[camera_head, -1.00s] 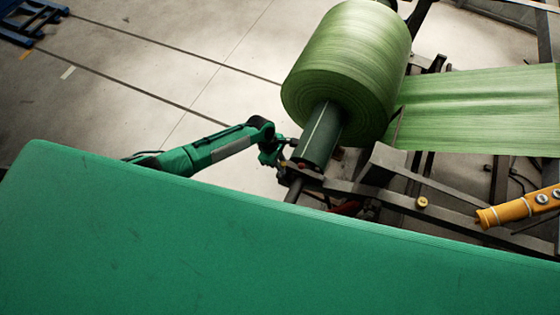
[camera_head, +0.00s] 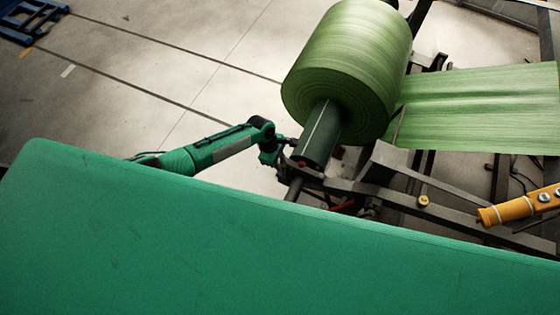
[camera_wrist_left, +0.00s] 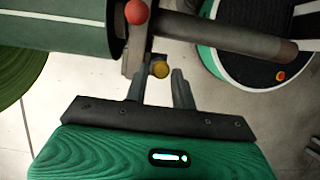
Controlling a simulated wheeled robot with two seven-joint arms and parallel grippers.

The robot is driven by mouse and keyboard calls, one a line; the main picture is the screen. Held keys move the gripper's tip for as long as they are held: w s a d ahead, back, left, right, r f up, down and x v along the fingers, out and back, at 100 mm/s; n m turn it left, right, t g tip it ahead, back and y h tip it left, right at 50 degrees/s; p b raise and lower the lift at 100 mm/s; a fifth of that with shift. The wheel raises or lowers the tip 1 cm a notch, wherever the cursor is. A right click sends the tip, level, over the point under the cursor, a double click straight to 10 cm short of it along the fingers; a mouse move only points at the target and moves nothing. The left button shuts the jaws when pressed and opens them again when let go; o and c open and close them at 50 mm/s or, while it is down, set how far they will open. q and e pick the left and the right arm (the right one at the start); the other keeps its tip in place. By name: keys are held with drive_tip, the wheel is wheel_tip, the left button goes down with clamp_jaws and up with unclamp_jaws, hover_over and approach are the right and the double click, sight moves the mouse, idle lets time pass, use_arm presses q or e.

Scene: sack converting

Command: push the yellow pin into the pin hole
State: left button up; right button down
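The yellow pin (camera_wrist_left: 160,69) shows as a round yellow head in the left wrist view, beside the dark bracket at the shaft's end. My left gripper (camera_wrist_left: 161,78) has its two fingers apart, one on each side below the pin head, which appears between or just beyond the tips. I cannot tell if they touch it. In the head view the left gripper (camera_head: 287,148) is small, close to the end of the roll's dark green core (camera_head: 318,135); the pin there is hidden or too small to make out. The pin hole is not distinguishable. My right gripper is not in view.
A red ball knob (camera_wrist_left: 136,12) is above the pin, beside a dark bar (camera_wrist_left: 225,35). The green sack roll (camera_head: 345,65) is on a dark frame (camera_head: 400,195) with a yellow knob (camera_head: 423,201) and an orange cylinder (camera_head: 520,210). Open floor (camera_head: 180,70) lies left.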

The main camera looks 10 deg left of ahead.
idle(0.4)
use_arm(q)
drive_tip(key=o, duration=0.5)
drive_tip(key=shift+o, duration=0.2)
drive_tip(key=shift+r, duration=0.1)
wheel_tip(320, 180, up, 10)
drive_tip(key=p, duration=1.1)
drive_tip(key=shift+a, duration=0.35)
drive_tip(key=shift+w+f, duration=0.1)
drive_tip(key=shift+f, duration=0.1)
idle(0.8)
